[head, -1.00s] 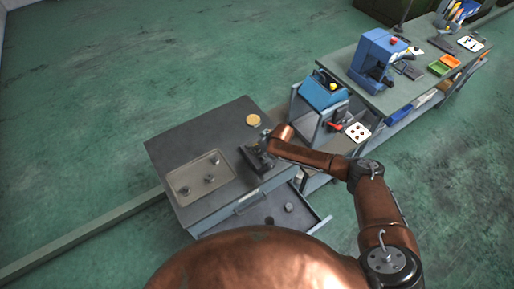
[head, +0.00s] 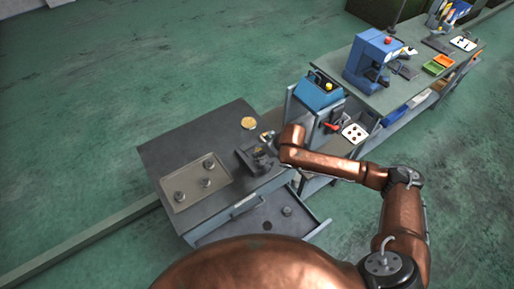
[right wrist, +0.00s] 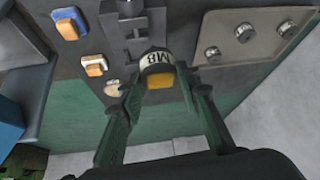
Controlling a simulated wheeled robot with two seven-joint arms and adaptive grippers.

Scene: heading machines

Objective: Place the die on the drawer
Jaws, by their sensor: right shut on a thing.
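The die (right wrist: 157,65), a short dark cylinder with a white band marked M8, sits between the fingertips of my right gripper (right wrist: 158,86) in the right wrist view. The gripper is shut on it, with a yellow patch just below the band. In the head view my right gripper is at the dark fixture on the cabinet top, largely hidden by my wrist, and I cannot make out the die there. The drawer (head: 228,232) below the cabinet top is open, with a small grey cylinder (head: 287,211) and a dark round spot in it. My left gripper is out of view.
A tray (head: 219,181) with several small cylinders lies on the cabinet top (head: 165,150). A dark fixture (right wrist: 130,28) and a yellow disc (head: 249,123) are near my gripper. A blue machine (head: 318,92) stands to the right. The far left of the top is clear.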

